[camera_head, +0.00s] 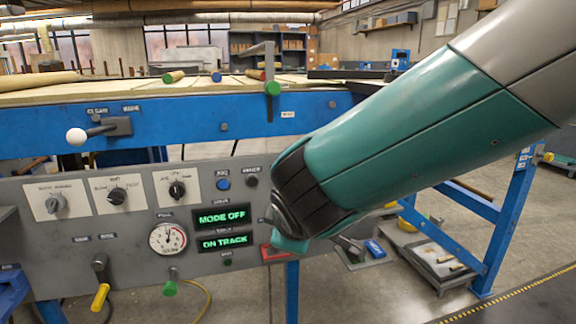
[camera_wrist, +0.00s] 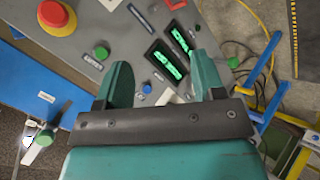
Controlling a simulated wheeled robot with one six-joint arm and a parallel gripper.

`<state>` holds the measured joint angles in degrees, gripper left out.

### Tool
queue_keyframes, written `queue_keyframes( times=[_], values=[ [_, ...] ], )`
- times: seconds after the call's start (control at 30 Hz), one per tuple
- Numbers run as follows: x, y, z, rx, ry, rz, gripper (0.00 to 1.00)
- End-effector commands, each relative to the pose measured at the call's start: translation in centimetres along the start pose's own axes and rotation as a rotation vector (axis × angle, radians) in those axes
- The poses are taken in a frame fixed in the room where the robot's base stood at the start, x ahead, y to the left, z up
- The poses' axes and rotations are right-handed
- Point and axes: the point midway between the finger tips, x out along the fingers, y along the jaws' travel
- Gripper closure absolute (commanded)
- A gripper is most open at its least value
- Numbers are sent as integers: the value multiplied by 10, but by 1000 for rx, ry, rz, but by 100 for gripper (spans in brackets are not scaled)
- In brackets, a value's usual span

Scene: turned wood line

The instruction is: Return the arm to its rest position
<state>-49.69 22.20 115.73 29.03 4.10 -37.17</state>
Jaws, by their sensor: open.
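My teal and grey arm reaches in from the upper right of the head view, slanting down to the left. My gripper (camera_head: 288,238) is at its lower end, in front of the right part of a grey control panel (camera_head: 130,235). The gripper's jaws are hard to make out there. In the wrist view my gripper (camera_wrist: 162,72) shows two teal fingers spread apart with nothing between them. The panel face lies beyond the fingertips. I cannot tell the exact gap to the panel, and the arm hides its right part in the head view.
The panel has lit displays (camera_head: 222,216) reading MODE OFF and ON TRACK, a gauge (camera_head: 167,238), knobs and levers. A red mushroom button (camera_wrist: 57,14) shows in the wrist view. A blue-framed table (camera_head: 180,130) stands behind. Open floor (camera_head: 400,290) lies at lower right.

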Motion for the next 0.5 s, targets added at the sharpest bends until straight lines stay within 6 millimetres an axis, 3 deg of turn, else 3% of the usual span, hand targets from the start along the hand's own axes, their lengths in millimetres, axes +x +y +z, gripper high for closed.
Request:
queue_keyframes(
  times=[0.03, 0.1, 0.2, 0.5],
  values=[
    [-17, 5, 33, 135, -28, -100, 37],
    [-43, -4, 69, 297, -67, -246, 37],
    [-83, -23, 105, 473, -114, -416, 37],
    [-189, -87, 164, 766, -238, -750, 37]
  ],
)
